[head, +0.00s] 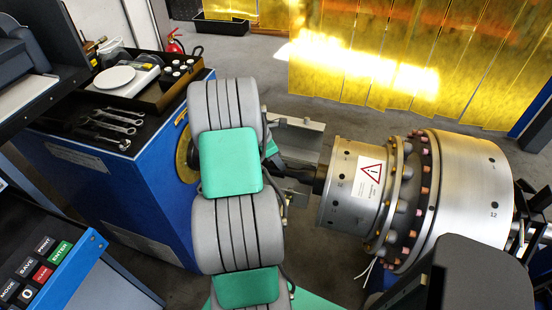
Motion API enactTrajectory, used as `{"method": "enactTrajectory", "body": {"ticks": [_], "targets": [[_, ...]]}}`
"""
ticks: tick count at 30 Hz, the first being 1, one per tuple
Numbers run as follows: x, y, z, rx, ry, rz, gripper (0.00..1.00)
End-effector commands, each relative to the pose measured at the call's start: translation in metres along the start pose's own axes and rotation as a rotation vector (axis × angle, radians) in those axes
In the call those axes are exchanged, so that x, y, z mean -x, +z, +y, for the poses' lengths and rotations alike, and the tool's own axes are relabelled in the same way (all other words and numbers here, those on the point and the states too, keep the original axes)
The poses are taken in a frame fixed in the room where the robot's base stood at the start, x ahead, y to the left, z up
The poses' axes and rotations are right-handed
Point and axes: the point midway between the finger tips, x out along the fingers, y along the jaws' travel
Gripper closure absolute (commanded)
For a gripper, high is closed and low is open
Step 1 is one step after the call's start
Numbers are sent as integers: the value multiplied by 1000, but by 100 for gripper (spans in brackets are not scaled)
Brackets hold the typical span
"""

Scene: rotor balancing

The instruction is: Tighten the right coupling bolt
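The silver rotor (464,190) lies on the right, with a stepped drum (345,190) on its left side. A ring of copper-coloured bolt heads (425,190) runs around the flange between them. A dark shaft (300,174) meets the drum's left face, in front of a grey bracket (304,133). I cannot tell which fastener is the right coupling bolt; the shaft joint is partly hidden behind grey ribbed arm links with green pads. I cannot make out my gripper or its fingers, so nothing shows of what it holds.
A blue machine cabinet (115,185) stands on the left, with wrenches (112,125) and a tray (180,80) of small parts and a scale on top. A button panel (40,270) is at lower left. Yellow curtains (400,50) hang behind. Grey floor shows between.

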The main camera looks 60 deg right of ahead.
Motion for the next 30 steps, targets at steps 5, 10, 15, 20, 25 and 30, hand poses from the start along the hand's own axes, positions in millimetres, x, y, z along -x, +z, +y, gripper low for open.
{"method": "enactTrajectory", "body": {"ticks": [5, 10, 15, 20, 25, 30], "targets": [[0, -1, 0, 2, 1, 0, 53], [1, -1, 0, 2, 1, 0, 66], [1, -1, 0, 2, 1, 0, 80], [1, -1, 0, 2, 1, 0, 93], [1, -1, 0, 2, 1, 0, 100], [1, -1, 0, 2, 1, 0, 100]]}}
